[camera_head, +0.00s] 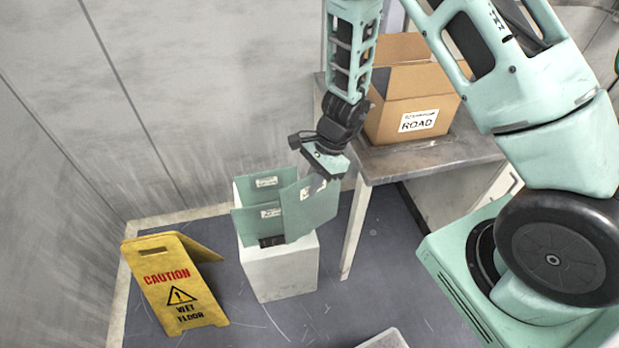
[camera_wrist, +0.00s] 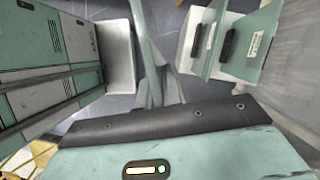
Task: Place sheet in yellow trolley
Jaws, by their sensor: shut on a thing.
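My gripper (camera_head: 316,181) is shut on a green sheet (camera_head: 310,211), which hangs upright below it at the right side of a white box (camera_head: 279,275). The sheet overlaps the box's front right in the head view; I cannot tell whether its lower edge is clear of the box. In the wrist view the held sheet (camera_wrist: 151,50) shows nearly edge-on. Two more green sheets with white labels, a rear one (camera_head: 265,182) and a front one (camera_head: 256,226), stand in the box. No yellow trolley can be made out; a yellow patch (camera_wrist: 17,161) at the wrist view's lower left is unclear.
A yellow wet-floor sign (camera_head: 174,284) stands left of the box. A metal table (camera_head: 440,152) with an open cardboard box (camera_head: 393,112) is close on the right. A pale container edge (camera_head: 385,340) shows at the bottom. Grey walls close the left and back.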

